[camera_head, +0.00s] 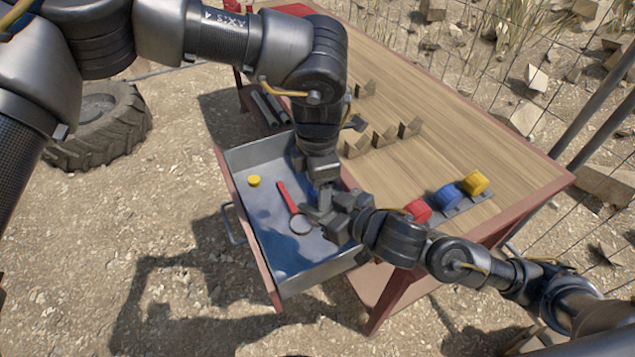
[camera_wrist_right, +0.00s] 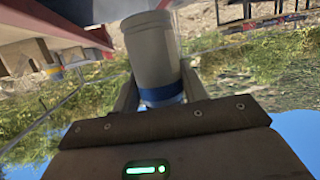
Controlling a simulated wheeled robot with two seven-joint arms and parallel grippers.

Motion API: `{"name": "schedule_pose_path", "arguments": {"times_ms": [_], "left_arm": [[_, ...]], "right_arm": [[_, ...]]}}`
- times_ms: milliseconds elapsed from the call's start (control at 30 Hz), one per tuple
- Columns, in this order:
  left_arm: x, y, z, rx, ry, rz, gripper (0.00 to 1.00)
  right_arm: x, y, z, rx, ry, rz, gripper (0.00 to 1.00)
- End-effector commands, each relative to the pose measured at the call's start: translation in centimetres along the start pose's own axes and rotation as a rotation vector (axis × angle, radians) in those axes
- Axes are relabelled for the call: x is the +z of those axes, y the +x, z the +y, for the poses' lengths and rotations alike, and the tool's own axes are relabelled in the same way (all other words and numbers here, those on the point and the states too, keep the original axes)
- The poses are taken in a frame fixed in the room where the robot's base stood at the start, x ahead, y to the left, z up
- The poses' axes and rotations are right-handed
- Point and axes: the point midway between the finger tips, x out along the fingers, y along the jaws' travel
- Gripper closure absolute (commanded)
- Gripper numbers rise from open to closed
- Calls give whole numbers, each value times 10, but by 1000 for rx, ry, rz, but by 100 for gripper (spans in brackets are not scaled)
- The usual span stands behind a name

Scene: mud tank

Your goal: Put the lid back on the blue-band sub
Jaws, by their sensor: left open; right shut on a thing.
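My right gripper (camera_head: 342,208) is shut on the blue-band sub, above the open drawer. In the right wrist view the sub (camera_wrist_right: 151,50) is a pale grey cylinder with a blue band (camera_wrist_right: 161,94) close to the jaws. In the head view a grey-green part of it (camera_head: 321,203) shows between the grippers. My left gripper (camera_head: 321,178) is open, pointing down right beside the sub; contact cannot be told. I cannot make out a lid on the sub. A small yellow disc (camera_head: 254,181) lies in the drawer.
The drawer (camera_head: 240,156) also holds a red-handled magnifying glass (camera_head: 287,195). On the wooden bench (camera_head: 440,105) stand red (camera_head: 418,210), blue (camera_head: 446,196) and yellow (camera_head: 475,183) cylinders, near several notched wooden blocks (camera_head: 385,135). A tyre (camera_head: 105,125) lies at left.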

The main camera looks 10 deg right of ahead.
Motion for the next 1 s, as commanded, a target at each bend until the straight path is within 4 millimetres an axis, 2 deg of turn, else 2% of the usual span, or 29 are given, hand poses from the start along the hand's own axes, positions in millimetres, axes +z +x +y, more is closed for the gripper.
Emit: {"name": "schedule_pose_path", "arguments": {"times_ms": [167,500,700,833,1000], "left_arm": [[2,-10,0,0,1,-4,36],[1,-76,1,3,0,-3,36],[1,-106,1,1,0,-1,36],[0,-117,1,1,-1,0,36],[0,-120,0,-1,0,1,36]], "right_arm": [[-1,0,0,-2,-1,2,100],[-1,0,0,-2,0,3,100],[-1,0,0,-2,0,3,100],[-1,0,0,-2,0,3,100],[-1,0,0,-2,0,3,100]]}}
